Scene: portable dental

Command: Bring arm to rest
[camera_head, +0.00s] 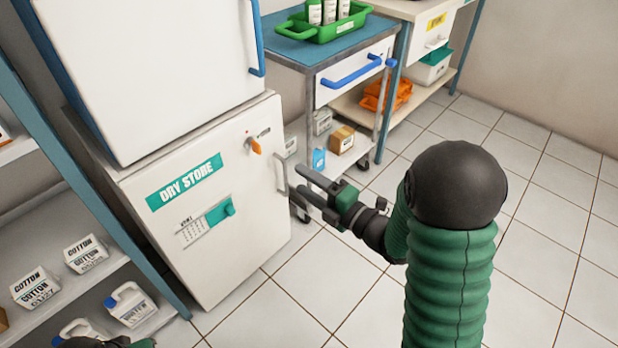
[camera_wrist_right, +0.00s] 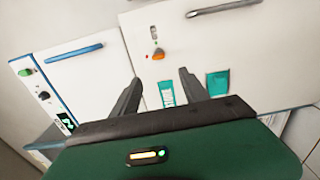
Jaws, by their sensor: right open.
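My right gripper (camera_head: 312,186) is in the middle of the head view, in front of the dry store cabinet's right edge. Its two dark fingers are apart with nothing between them. In the right wrist view the open fingers (camera_wrist_right: 158,88) point toward the white cabinet front, with an orange knob (camera_wrist_right: 158,54) beyond them. My left arm shows only as a dark and green piece at the bottom left edge of the head view; its fingers cannot be made out. The dry store cabinet (camera_head: 245,232) is white with a green label, and its door looks shut.
A trolley (camera_head: 290,50) with a blue top holds a green tray (camera_head: 322,30) of bottles. Shelves at the left hold cotton boxes (camera_head: 86,254) and white jugs (camera_head: 130,304). Orange bins (camera_head: 386,94) sit on a bench shelf behind. The tiled floor (camera_head: 540,270) at the right is clear.

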